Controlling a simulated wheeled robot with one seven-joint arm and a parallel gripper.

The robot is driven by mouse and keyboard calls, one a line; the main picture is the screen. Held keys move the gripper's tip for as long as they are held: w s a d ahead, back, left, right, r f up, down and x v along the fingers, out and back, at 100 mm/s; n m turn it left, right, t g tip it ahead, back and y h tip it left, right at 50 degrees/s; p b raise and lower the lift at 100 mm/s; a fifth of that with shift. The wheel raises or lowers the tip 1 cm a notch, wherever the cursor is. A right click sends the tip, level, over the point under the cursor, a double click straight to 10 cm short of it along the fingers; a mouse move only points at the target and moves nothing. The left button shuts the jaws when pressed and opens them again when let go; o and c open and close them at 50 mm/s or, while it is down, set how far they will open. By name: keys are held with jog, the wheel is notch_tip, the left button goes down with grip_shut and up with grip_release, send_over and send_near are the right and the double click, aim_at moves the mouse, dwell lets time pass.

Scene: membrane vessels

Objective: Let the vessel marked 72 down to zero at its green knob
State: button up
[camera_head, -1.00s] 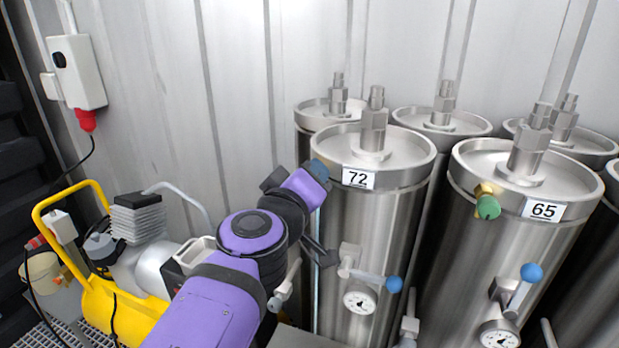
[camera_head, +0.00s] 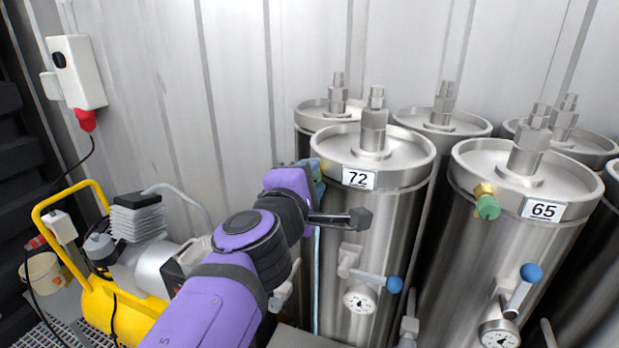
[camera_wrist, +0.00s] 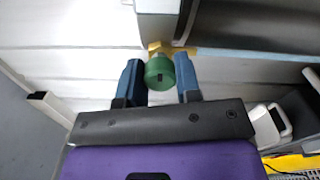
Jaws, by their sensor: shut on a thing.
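The vessel marked 72 (camera_head: 385,210) is a steel cylinder with a flat lid, standing in the front row. Its green knob (camera_wrist: 158,72) sits on a brass fitting (camera_wrist: 160,49) at the vessel's upper side and shows in the wrist view. My gripper (camera_wrist: 160,80) has its two blue fingers either side of the knob and is shut on it. In the head view my wrist hides the knob at the vessel's left edge. The vessel's round gauge (camera_head: 359,300) and its blue-tipped lever (camera_head: 393,284) show lower down; the gauge is too small to read.
The vessel marked 65 (camera_head: 520,230) stands close to the right, with its own green knob (camera_head: 487,207) and blue-tipped lever (camera_head: 532,273). More vessels stand behind. A yellow-framed compressor (camera_head: 110,300) is at the lower left, and a pale ribbed wall rises behind.

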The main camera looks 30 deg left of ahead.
jog(key=shift+n, duration=1.5)
jog(key=o, duration=0.9)
jog(key=shift+s, duration=0.1)
jog(key=s, duration=0.7)
jog(key=s+d, duration=0.1)
jog(key=s, duration=0.2)
jog(key=shift+s, duration=0.3)
